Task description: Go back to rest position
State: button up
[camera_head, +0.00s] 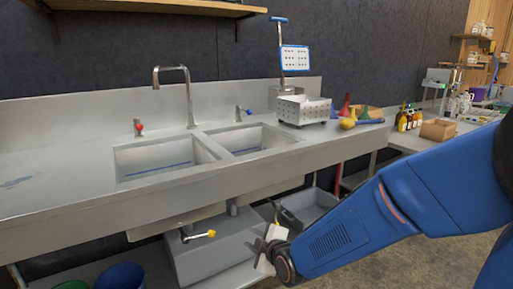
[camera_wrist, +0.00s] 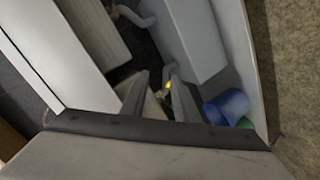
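My gripper (camera_head: 262,238) is low in front of the sink counter, at the end of my blue arm. In the wrist view my gripper (camera_wrist: 160,92) shows two grey fingers with a gap between them. A whitish piece (camera_head: 277,233) shows at the fingers; a pale shape (camera_wrist: 154,106) also shows between them in the wrist view. I cannot tell whether it is held or is part of the gripper.
The steel counter (camera_head: 60,205) with two sink basins (camera_head: 160,158) spans the view. A grey bin (camera_head: 305,208) stands below it. A blue bucket (camera_head: 122,276) and a green one (camera_head: 74,285) are at lower left. Bottles (camera_head: 403,120) and a cardboard box (camera_head: 438,130) stand at right.

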jog(key=s+d+r+m+g+h, duration=0.25)
jog(key=s+d+m, duration=0.2)
jog(key=d, duration=0.45)
jog(key=s+d+r+m+g+h, duration=0.1)
jog(key=s+d+r+m, duration=0.3)
jog(key=d, duration=0.6)
jog(key=s+d+m+g+h, duration=0.1)
jog(key=s+d+m, duration=0.3)
jog(key=s, duration=0.5)
jog(key=s+d+r+m+g+h, duration=0.1)
jog(key=s+d+m+g, duration=0.1)
jog(key=s+d+m, duration=0.2)
jog(key=s+d, duration=0.3)
jog(key=s, duration=0.3)
jog(key=shift+r, duration=0.3)
jog(key=shift+o, duration=0.2)
jog(key=shift+d+h, duration=0.1)
jog(key=shift+h, duration=0.15)
